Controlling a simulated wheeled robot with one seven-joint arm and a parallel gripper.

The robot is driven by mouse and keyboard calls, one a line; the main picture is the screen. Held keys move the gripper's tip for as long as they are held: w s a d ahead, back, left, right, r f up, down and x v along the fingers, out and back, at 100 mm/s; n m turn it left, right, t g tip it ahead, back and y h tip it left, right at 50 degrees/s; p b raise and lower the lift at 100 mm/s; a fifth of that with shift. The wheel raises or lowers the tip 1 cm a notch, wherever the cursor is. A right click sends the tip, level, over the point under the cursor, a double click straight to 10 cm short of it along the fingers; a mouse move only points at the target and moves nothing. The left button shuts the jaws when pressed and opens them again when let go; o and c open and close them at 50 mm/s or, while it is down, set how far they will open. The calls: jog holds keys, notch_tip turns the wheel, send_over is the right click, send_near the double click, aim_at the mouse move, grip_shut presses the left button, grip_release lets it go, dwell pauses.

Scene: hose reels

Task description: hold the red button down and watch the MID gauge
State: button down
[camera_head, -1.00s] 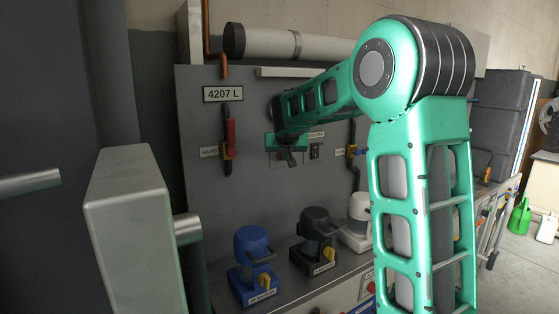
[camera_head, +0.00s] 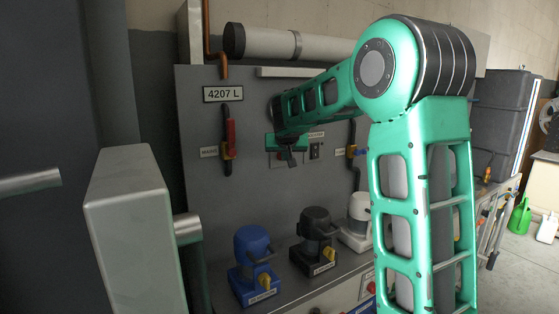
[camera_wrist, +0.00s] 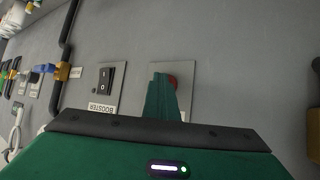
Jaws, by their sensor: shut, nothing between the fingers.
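The red button (camera_wrist: 172,82) sits on a light plate on the grey panel and is partly covered by the green fingers. My gripper (camera_wrist: 160,82) is shut and empty, its fingertips over the left part of the button in the wrist view. I cannot tell whether they touch or press it. I cannot make out a gauge marked MID in either view.
A black rocker switch (camera_wrist: 106,78) labelled BOOSTER is beside the button plate. The grey panel (camera_head: 200,110) carries a 4207 L sign (camera_head: 223,94) and a red-handled valve (camera_head: 230,135). Blue (camera_head: 252,250), black (camera_head: 317,230) and white (camera_head: 358,220) devices stand on the ledge below.

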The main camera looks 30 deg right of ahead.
jog(key=shift+s, duration=0.9)
jog(key=s, duration=0.5)
jog(key=shift+d, duration=0.1)
dwell(0.4)
jog(key=s+a+f+g+y, duration=0.1)
jog(key=s+f, duration=0.4)
jog(key=s, duration=0.9)
jog(key=s+a+f+g+y, duration=0.2)
jog(key=s+a+f+g, duration=0.2)
jog(key=s, duration=1.1)
jog(key=s+a+f+g+y, duration=0.2)
jog(key=s+f, duration=0.5)
jog(key=s, duration=0.8)
jog(key=a+g, duration=0.1)
jog(key=g, duration=0.1)
jog(key=shift+s+f+m+g, duration=0.25)
jog(key=shift+f+m+g, duration=0.05)
jog(key=shift+f+m, duration=0.1)
